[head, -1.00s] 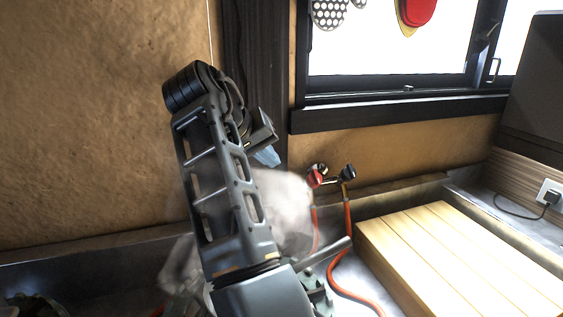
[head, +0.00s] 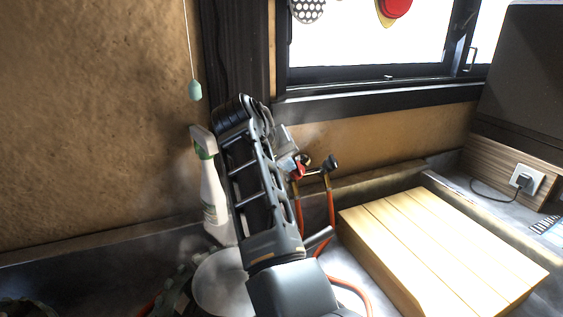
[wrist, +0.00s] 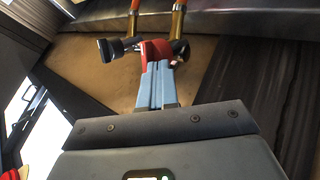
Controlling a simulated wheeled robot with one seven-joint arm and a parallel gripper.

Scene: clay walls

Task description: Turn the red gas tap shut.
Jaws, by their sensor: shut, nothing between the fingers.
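The red gas tap (head: 298,173) sits on the pipework low on the wall below the window. It also shows in the wrist view (wrist: 157,50), upside down, with a black tap (wrist: 112,48) beside it. In the head view the black tap (head: 329,163) is to its right. My gripper (wrist: 156,66) is shut, its two blue fingers together and empty. The fingertips overlap the lower edge of the red handle in the wrist view. I cannot tell for sure whether they touch it. In the head view my gripper (head: 288,163) is at the red tap's left side.
Orange hoses (head: 331,212) run down from the taps. A wooden slatted board (head: 440,250) lies on the counter at right. A white spray bottle (head: 212,195) stands left of my arm. A pull cord (head: 195,90) hangs above it. A black plug (head: 523,180) is at far right.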

